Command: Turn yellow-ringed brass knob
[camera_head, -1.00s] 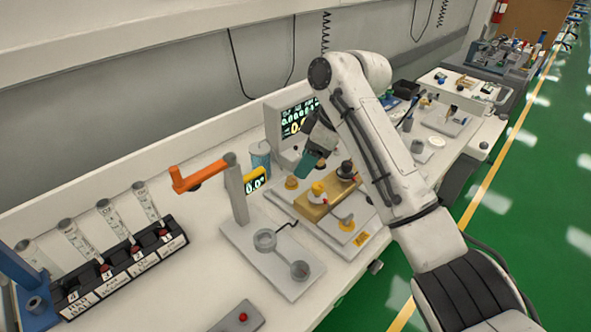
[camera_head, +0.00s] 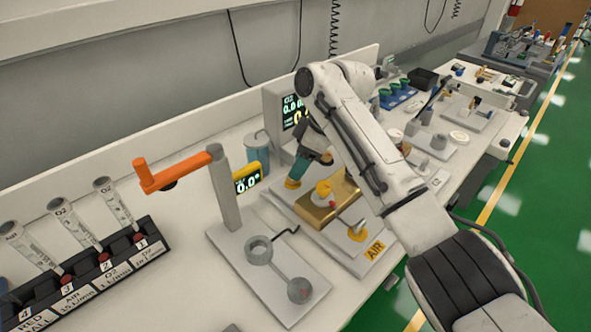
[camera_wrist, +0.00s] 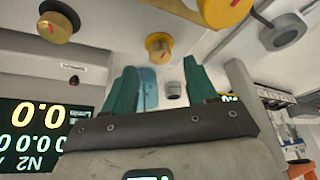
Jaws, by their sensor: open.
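A brass knob with a yellow-orange ring (camera_head: 293,184) stands on the pale panel beside a brass block. In the wrist view the yellow-ringed brass knob (camera_wrist: 158,45) lies beyond and between my open fingertips, apart from them. My gripper (camera_head: 300,168), with teal fingers, points down just above this knob in the head view; its fingers (camera_wrist: 158,72) are empty in the wrist view. Another brass knob with a dark ring (camera_wrist: 58,22) shows in the wrist view. My arm hides part of the panel in the head view.
The brass block (camera_head: 315,210) with a yellow-topped knob (camera_head: 323,190) stands close by. A post with an orange crank (camera_head: 165,177) and a yellow display (camera_head: 247,178) stand left. A monitor (camera_head: 288,110) is behind.

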